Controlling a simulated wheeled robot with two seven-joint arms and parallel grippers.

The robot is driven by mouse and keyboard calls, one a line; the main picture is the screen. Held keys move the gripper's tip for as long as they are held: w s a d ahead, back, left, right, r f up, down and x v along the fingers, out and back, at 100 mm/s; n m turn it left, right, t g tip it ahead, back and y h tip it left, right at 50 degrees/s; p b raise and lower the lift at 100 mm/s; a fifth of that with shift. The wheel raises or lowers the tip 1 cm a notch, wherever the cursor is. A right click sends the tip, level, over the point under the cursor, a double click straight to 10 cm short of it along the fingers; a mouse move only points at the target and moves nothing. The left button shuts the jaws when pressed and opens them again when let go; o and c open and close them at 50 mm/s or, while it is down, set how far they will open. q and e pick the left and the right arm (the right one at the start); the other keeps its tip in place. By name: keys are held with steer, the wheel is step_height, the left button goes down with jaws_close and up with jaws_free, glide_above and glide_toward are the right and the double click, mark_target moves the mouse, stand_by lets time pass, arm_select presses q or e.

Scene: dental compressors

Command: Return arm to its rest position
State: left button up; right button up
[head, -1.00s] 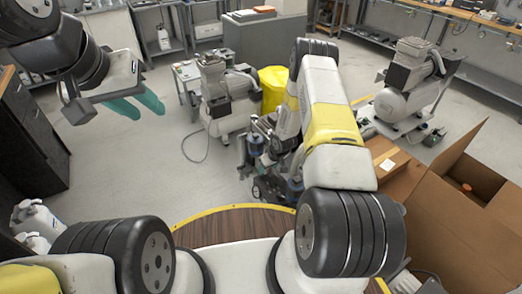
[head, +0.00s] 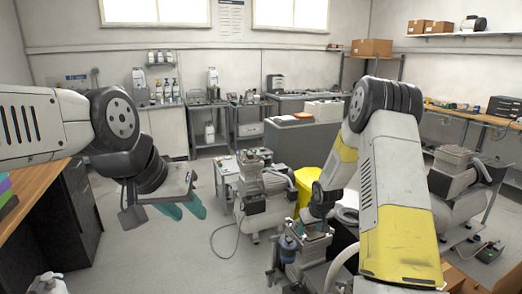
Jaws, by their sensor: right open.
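My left gripper (head: 188,209) hangs at the left, over bare floor. Its two teal fingers are a little apart with nothing between them. My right arm reaches forward from the right side and bends down at the elbow. My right gripper (head: 304,232) is low in the middle, open, close above or beside a small machine with blue cylinders (head: 288,249). Its fingertips are partly hidden, and I cannot tell whether they touch the machine.
A dental compressor (head: 262,205) stands left of my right arm, with a yellow bin (head: 308,185) behind it. Another compressor (head: 455,190) is partly hidden at the right. A grey cabinet (head: 300,143) stands behind. Floor at left centre is clear.

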steer(key=s+r+m, duration=0.1)
steer(key=s+r, duration=0.3)
steer(key=r, duration=0.4)
steer(key=s+a+r, duration=0.1)
steer(key=s+r, duration=0.4)
steer(key=r, duration=0.3)
steer(key=s+r+m, duration=0.1)
steer(key=s+r, duration=0.3)
steer(key=r, duration=0.4)
steer(key=s+a+r, duration=0.1)
steer(key=s+r, duration=0.3)
steer(key=s, duration=0.6)
steer(key=s+a+r+t+y, duration=0.1)
steer(key=s+r, duration=0.3)
steer(key=s, duration=0.7)
steer(key=shift+a+m+y, duration=0.3)
steer(key=shift+a, duration=0.35)
